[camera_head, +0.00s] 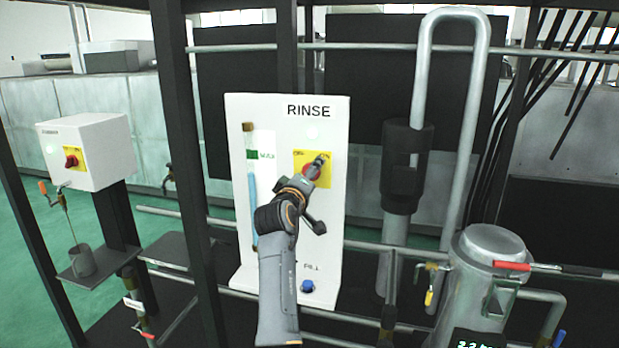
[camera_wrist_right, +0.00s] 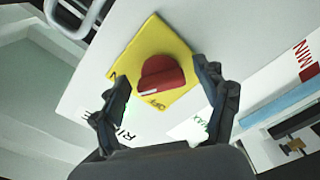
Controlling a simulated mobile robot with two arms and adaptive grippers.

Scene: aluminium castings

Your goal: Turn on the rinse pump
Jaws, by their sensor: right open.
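The white panel marked RINSE (camera_head: 325,215) stands upright in the middle of the head view. On it is a yellow plate (camera_head: 325,178) with a red rotary knob (camera_head: 309,173), partly hidden by my gripper. My right gripper (camera_head: 318,164) is in front of the knob. In the right wrist view its open fingers stand on either side of the red knob (camera_wrist_right: 165,78), with visible gaps. The yellow plate (camera_wrist_right: 150,47) appears tilted there, and the knob's white mark lies near the OFF lettering. I cannot tell how deep the fingers reach. My left gripper is not in view.
The panel carries a level tube (camera_head: 252,190) on its left, a pale lamp (camera_head: 312,134) above the knob and a blue button (camera_head: 307,286) low down. A dark post (camera_head: 180,120) stands left, a metal canister (camera_head: 480,285) right. Another white box (camera_head: 95,150) has its own red knob.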

